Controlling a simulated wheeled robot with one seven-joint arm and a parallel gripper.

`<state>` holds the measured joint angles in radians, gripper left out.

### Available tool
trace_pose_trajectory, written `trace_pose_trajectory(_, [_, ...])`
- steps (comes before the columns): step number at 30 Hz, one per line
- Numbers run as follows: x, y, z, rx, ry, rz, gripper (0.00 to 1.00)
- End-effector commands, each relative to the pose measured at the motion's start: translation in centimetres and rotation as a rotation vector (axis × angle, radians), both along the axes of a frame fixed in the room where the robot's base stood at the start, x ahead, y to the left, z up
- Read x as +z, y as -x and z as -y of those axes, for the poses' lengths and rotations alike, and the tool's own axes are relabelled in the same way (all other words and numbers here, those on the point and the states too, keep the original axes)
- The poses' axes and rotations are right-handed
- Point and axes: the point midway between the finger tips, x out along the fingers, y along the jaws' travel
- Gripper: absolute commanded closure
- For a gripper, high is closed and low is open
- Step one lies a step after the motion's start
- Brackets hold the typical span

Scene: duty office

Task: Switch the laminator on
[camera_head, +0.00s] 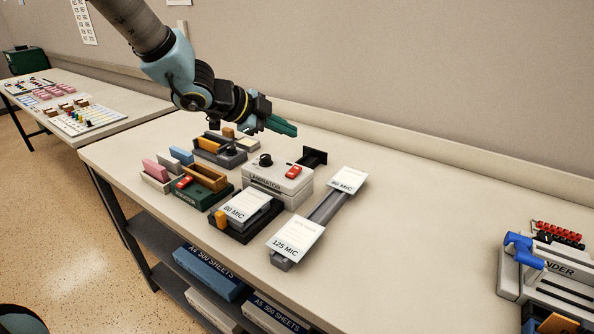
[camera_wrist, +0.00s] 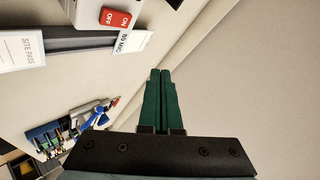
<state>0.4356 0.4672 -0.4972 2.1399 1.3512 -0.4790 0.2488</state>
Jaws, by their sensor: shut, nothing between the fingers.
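The laminator (camera_head: 270,187) is a pale grey box with a dark knob (camera_head: 265,160) and a red rocker switch (camera_head: 293,172) on its top. In the wrist view the red switch (camera_wrist: 115,18) shows ON and OFF marks at the upper left; I cannot tell which side is pressed. My gripper (camera_head: 292,129) has green fingers, closed together and empty, above and behind the laminator, apart from it. The closed fingertips also show in the wrist view (camera_wrist: 160,73), to the right of the switch.
A grey rail (camera_head: 325,207) with cards marked 125 MIC (camera_head: 296,240) and 80 MIC (camera_head: 347,180) lies right of the laminator. A green device with a red switch (camera_head: 184,182) and a black tray with an 80 MIC card (camera_head: 245,206) stand left and in front. A binder machine (camera_head: 545,268) stands far right.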

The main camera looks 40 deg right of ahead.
Motion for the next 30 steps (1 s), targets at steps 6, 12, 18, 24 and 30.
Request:
trace_pose_trajectory(6, [-3.4, -0.1, 0.4, 0.001, -0.001, -0.001, 1.00])
trace_pose_trajectory(12, [-6.0, -0.2, 0.9, 0.001, -0.001, 0.001, 1.00])
trace_pose_trajectory(18, [-7.4, -0.3, 1.2, 0.000, 0.000, 0.000, 1.00])
trace_pose_trajectory(24, [-7.4, -0.3, 1.3, 0.001, -0.001, 0.001, 1.00])
trace_pose_trajectory(30, [-7.4, -0.3, 1.3, 0.001, -0.001, 0.001, 1.00])
